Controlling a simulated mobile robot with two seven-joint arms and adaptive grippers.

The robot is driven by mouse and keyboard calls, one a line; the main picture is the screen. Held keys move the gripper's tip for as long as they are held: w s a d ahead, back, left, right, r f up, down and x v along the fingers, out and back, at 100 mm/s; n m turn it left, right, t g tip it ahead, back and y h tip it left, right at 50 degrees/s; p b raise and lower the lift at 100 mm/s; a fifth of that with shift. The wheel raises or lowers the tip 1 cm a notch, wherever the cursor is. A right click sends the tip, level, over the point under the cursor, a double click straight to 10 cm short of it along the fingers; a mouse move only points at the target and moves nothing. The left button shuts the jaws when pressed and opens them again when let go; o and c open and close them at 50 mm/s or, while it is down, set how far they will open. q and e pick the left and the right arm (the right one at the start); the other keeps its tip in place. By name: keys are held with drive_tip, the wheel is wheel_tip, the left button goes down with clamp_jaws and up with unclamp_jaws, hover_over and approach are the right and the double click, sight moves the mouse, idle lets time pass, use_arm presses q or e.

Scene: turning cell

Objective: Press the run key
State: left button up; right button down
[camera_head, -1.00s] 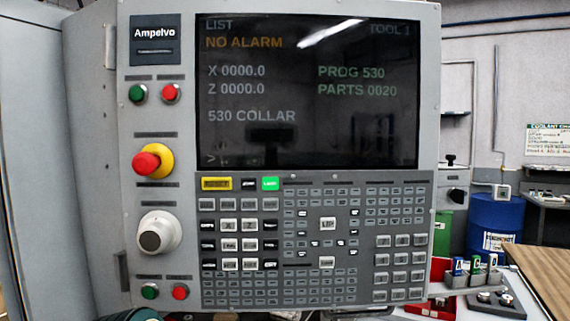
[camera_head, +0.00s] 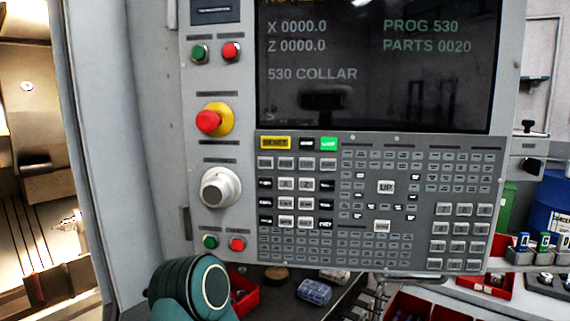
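The control panel (camera_head: 222,264) of the machine fills the middle, with its screen (camera_head: 375,65) reading PROG 530 and PARTS 0020. A green button (camera_head: 210,242) and a red button (camera_head: 237,244) sit at its lower left. Another green button (camera_head: 199,53) and red button (camera_head: 231,51) sit higher up. The key field (camera_head: 386,187) holds many small grey keys, and one key (camera_head: 329,144) is lit green. I cannot read a run label on any key or button. A teal joint of my arm (camera_head: 185,290) shows below the panel. Neither gripper is in view.
A red emergency knob (camera_head: 209,121) on a yellow base and a grey dial (camera_head: 220,187) stick out from the panel's left side. Below are red bins (camera_head: 245,298) and a blue-grey item (camera_head: 315,292). The lit machine interior (camera_head: 35,190) is at far left.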

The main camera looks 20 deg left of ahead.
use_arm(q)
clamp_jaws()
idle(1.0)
